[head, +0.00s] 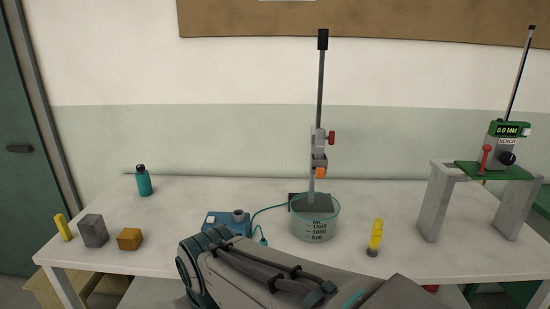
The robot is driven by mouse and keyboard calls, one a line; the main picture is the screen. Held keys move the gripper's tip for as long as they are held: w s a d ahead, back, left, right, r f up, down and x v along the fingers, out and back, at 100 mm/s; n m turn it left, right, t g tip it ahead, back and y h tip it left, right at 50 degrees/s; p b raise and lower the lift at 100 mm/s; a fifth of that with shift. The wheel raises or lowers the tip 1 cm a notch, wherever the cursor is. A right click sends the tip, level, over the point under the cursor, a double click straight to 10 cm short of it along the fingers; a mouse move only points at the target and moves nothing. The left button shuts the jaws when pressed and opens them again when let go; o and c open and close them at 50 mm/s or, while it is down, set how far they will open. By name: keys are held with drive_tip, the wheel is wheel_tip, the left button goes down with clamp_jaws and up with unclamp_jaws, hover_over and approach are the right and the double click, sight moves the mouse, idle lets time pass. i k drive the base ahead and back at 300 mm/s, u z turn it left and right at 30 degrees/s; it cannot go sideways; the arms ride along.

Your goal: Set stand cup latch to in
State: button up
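A tall stand (320,85) with a dark rod rises from a black base (298,201) at the middle of the bench. Its grey clamp block (319,145) carries a red knob (332,138) and an orange part (320,172). I cannot tell which small part is the cup latch, or its setting. A clear graduated beaker (315,225) stands in front of the base and partly hides it. My arm crosses the bottom foreground, and my gripper is not visible.
At the right, a green gauge plate (482,170) with a 0.0 MM display (507,130) rests on grey supports. A blue device (226,222), yellow-and-grey piece (376,238), teal bottle (143,181), grey block (93,230), and yellow-brown block (129,239) stand on the bench (190,195).

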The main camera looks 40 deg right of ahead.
sight(321, 171)
drive_tip(key=z, duration=0.65)
drive_tip(key=i, duration=0.85)
drive_tip(key=z, duration=0.8)
